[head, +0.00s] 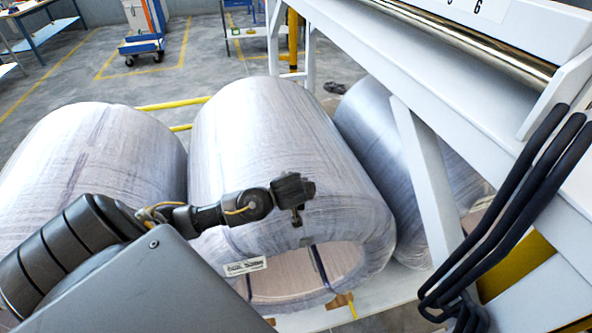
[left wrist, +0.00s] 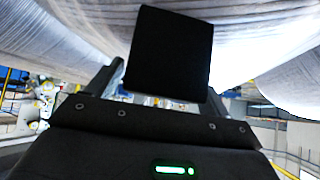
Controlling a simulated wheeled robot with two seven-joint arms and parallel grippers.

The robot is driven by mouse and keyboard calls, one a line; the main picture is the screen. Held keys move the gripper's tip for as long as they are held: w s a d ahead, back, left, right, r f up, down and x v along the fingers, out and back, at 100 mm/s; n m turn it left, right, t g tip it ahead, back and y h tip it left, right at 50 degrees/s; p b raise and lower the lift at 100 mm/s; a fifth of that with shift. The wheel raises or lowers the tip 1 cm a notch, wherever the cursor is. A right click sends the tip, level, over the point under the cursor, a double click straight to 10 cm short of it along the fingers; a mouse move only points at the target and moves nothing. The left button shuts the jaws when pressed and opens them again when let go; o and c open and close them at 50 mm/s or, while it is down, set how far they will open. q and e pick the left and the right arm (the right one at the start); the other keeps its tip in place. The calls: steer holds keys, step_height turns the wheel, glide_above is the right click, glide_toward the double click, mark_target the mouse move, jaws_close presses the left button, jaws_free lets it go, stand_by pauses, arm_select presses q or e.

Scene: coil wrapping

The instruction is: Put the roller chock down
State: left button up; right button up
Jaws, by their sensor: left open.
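My left gripper (head: 296,203) is in front of the upper front edge of the middle wrapped coil (head: 265,140), above its hollow core. Its jaws are open. In the left wrist view a flat black block (left wrist: 168,55) stands between the two fingers (left wrist: 160,95); I cannot tell whether it is the roller chock or part of the gripper. A small orange-yellow wedge-like piece (head: 341,301) sits low at the front of the middle coil, apart from the gripper. I cannot tell if it is a chock. My right gripper is not in view.
Wrapped coils stand close on the left (head: 90,165) and right (head: 385,115). A white machine frame (head: 430,185) and black hoses (head: 515,210) fill the right side. A yellow rail (head: 172,104) runs behind the coils. Open floor (head: 90,85) lies beyond.

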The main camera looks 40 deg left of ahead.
arm_select(q)
steer(key=c, duration=1.4)
steer(key=shift+r, duration=0.1)
steer(key=shift+r, duration=0.6)
steer(key=d+r, duration=0.1)
steer(key=r, duration=0.1)
steer(key=s+d+r+b, duration=0.1)
steer(key=r, duration=0.1)
steer(key=s+d+r+b, duration=0.1)
steer(key=r, duration=0.1)
steer(key=shift+s+d+r, duration=0.1)
steer(key=shift+d+r, duration=0.15)
steer(key=shift+r, duration=0.05)
steer(key=s+d+r+p, duration=0.5)
steer(key=d+p, duration=0.3)
steer(key=p, duration=0.2)
steer(key=shift+s+p, duration=0.3)
steer(key=shift+s, duration=0.2)
